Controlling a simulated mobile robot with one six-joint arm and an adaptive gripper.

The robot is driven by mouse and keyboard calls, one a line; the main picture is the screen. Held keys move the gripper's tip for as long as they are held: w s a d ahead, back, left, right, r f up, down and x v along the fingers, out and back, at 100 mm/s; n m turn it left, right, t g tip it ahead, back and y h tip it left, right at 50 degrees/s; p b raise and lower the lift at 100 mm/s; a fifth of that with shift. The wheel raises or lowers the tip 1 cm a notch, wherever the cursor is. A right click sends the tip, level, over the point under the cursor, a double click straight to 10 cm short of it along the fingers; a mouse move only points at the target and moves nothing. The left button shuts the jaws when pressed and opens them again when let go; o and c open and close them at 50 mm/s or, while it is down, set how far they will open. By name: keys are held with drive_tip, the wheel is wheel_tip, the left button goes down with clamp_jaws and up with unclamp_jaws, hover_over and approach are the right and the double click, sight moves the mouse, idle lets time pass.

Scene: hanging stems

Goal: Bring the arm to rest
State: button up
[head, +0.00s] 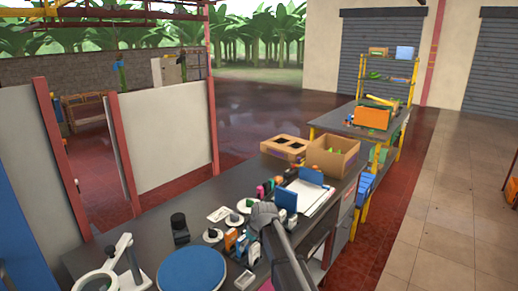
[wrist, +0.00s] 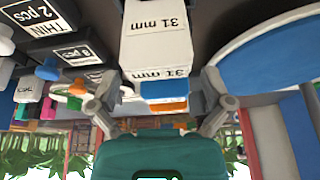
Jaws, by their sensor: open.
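My arm (head: 287,252) reaches up from the bottom of the head view over the dark workbench (head: 145,222). Its grey rounded end is above the small goods there, and I cannot make out the fingers in that view. In the wrist view my gripper (wrist: 160,88) is open, its two grey fingers spread apart with nothing held between them. A white box marked 31 mm (wrist: 156,40) appears upside down beyond the fingertips, with blue and orange pieces (wrist: 165,100) below it in the picture. I cannot tell whether a finger touches anything.
On the bench are a blue round disc (head: 192,270), a white ring stand (head: 100,278), a clipboard (head: 308,196) and a cardboard box (head: 332,157). Tiled floor (head: 425,225) lies clear at right.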

drive_tip(key=s+d+f+m+g+h, duration=0.1)
drive_tip(key=s+d+m, duration=0.8)
drive_tip(key=s+d, duration=1.2)
drive_tip(key=s+g+h, duration=0.1)
drive_tip(key=s+h, duration=0.1)
drive_tip(key=shift+s+m+g, duration=0.3)
drive_tip(key=shift+s, duration=0.05)
